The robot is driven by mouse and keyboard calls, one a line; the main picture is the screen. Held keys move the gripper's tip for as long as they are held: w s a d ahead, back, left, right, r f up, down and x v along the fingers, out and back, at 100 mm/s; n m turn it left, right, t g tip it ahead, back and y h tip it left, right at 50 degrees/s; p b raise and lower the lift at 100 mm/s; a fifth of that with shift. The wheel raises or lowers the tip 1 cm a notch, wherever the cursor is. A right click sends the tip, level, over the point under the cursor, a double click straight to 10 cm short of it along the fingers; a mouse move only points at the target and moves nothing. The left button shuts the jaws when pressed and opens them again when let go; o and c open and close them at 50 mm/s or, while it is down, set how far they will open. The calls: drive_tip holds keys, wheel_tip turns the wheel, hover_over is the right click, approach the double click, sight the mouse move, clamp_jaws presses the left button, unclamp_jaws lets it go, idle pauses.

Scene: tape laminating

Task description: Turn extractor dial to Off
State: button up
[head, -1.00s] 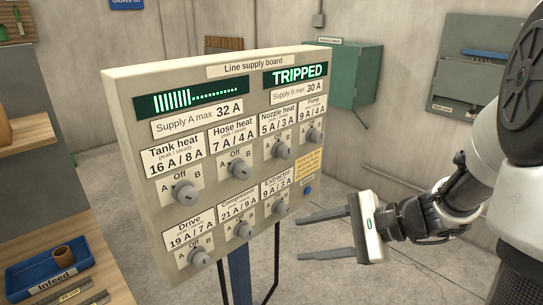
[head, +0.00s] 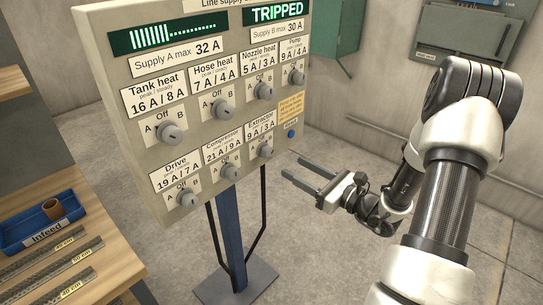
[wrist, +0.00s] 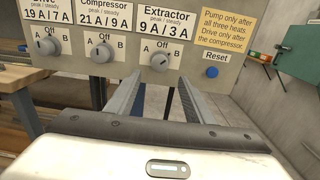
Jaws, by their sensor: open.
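The extractor dial (head: 265,151) is a grey knob at the right end of the board's bottom row, under a label reading Extractor 9 A / 3 A. In the wrist view the dial (wrist: 159,61) shows between A and B marks, with Off above it; its pointer looks tilted up and right, though the exact setting is hard to tell. My gripper (head: 304,174) is open and empty, to the right of and a little below the dial, apart from it. In the wrist view the fingers (wrist: 158,90) point toward the board, with the dial beyond and between them.
The line supply board (head: 150,207) stands on a blue post and reads TRIPPED. The compressor dial (head: 230,172) is left of the extractor dial. A blue reset button (head: 292,133) is to its right. Floor right of the post is clear.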

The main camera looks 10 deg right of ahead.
sight(271, 155)
drive_tip(key=x, duration=1)
drive_tip(key=shift+w+a, duration=0.15)
drive_tip(key=c, duration=1)
